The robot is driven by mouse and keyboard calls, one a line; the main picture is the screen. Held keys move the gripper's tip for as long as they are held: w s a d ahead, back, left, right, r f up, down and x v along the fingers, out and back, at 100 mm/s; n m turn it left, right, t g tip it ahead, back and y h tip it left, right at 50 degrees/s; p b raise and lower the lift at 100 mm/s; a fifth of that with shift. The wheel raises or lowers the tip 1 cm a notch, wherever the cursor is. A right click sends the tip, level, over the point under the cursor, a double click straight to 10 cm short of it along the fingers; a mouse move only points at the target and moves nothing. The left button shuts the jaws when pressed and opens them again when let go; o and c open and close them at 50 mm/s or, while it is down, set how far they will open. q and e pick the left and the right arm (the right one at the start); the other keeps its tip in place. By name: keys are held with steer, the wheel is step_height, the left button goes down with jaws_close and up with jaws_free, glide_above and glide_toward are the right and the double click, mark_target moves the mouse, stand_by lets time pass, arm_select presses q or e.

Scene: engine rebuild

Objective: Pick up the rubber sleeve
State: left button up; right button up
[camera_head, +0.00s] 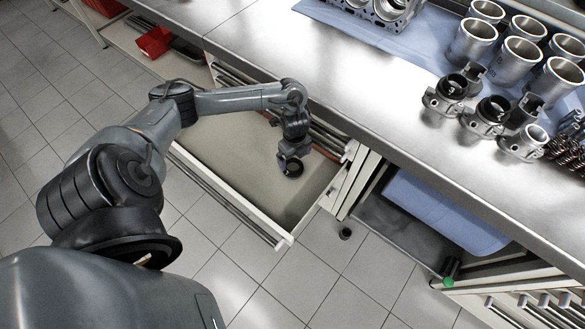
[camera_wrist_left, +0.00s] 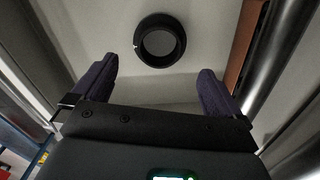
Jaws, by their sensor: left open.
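The rubber sleeve, a short black ring, lies on the pale floor of an open drawer; in the wrist view the sleeve (camera_wrist_left: 160,40) is just beyond my fingertips, centred between them. In the head view the sleeve (camera_head: 293,170) shows at the tip of my left gripper (camera_head: 290,160), partly covered by it. My left gripper (camera_wrist_left: 158,72) is open and points down into the drawer, with nothing between its two dark fingers. I cannot tell the exact height of the fingers above the drawer floor. My right gripper is in neither view.
The open drawer (camera_head: 235,209) has raised walls around the gripper. A small black object (camera_head: 345,234) lies on the tiled floor. A red bin (camera_head: 154,42) is at upper left.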

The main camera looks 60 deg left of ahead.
arm_select(q)
step_height(320, 180, down, 2)
steer(key=shift+f, duration=0.1)
steer(key=f+b, duration=0.1)
steer(key=f, duration=0.1)
steer(key=f+b, duration=0.1)
steer(key=shift+s+a+f+b, duration=0.1)
steer(key=shift+a+f+b, duration=0.1)
steer(key=shift+f+b, duration=0.15)
steer(key=shift+f, duration=0.6)
steer(key=shift+c, duration=0.5)
steer(key=c, duration=0.7)
steer(key=shift+c, duration=0.6)
steer(key=shift+r, duration=0.1)
